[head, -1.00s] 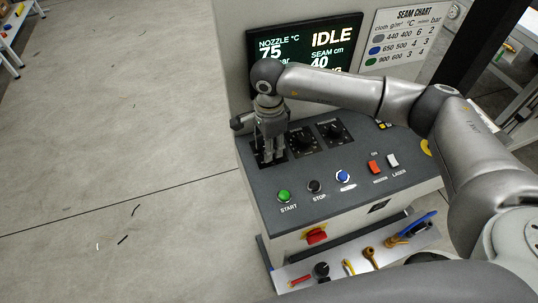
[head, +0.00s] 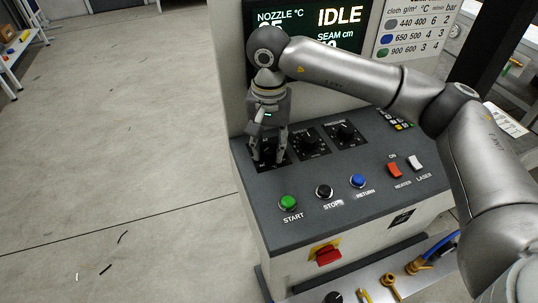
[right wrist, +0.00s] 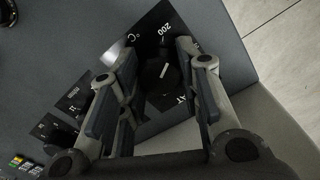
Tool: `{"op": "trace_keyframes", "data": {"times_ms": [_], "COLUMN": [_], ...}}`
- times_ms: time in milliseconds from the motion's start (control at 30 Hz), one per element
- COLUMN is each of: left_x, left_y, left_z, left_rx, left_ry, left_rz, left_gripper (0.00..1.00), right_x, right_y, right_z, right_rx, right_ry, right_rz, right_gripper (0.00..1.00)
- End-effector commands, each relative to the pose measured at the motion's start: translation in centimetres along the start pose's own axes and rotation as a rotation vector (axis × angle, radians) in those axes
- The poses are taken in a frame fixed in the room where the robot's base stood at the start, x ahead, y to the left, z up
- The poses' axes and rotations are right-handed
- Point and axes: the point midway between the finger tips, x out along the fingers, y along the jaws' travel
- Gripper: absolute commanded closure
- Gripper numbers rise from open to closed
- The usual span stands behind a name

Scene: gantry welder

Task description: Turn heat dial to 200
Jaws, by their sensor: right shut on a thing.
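The heat dial (right wrist: 160,71) is a dark knob on a black plate at the left end of the panel's dial row. A white pointer line shows on it, and "200" is printed near the plate's far end in the right wrist view. My right gripper (head: 267,160) points down over this plate, its fingers shut on the dial from both sides. In the head view the fingers hide most of the dial. The display (head: 306,24) reads IDLE; its nozzle figure is partly hidden behind my arm. My left gripper is not in view.
To the right are two more dials, including the pressure dial (head: 345,132), and a keypad (head: 396,119). In front are green start (head: 288,202), black stop (head: 324,191) and blue return (head: 358,180) buttons, and heater (head: 394,171) and laser (head: 416,162) switches. A red switch (head: 327,255) is on the front.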

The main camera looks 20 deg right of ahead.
Motion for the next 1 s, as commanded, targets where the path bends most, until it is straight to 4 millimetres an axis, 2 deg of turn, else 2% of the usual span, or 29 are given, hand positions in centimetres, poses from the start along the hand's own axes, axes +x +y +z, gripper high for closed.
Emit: {"op": "trace_keyframes", "data": {"times_ms": [33, 100, 400, 1000], "left_x": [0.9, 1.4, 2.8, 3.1], "left_y": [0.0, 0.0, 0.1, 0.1], "left_z": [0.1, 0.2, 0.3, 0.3], "left_rx": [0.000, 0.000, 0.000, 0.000], "left_ry": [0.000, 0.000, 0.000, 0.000], "left_rz": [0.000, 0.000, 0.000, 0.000], "left_gripper": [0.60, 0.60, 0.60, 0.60], "right_x": [0.2, 0.2, 0.0, -0.2], "right_y": [-0.1, -0.1, -0.1, -0.1], "right_z": [-0.1, -0.1, -0.1, -0.1], "right_rx": [-0.036, -0.087, -0.243, -0.302], "right_ry": [0.003, 0.003, 0.002, 0.003], "right_rz": [-0.004, -0.004, -0.003, -0.003], "right_gripper": [0.92, 0.92, 0.92, 0.92]}}
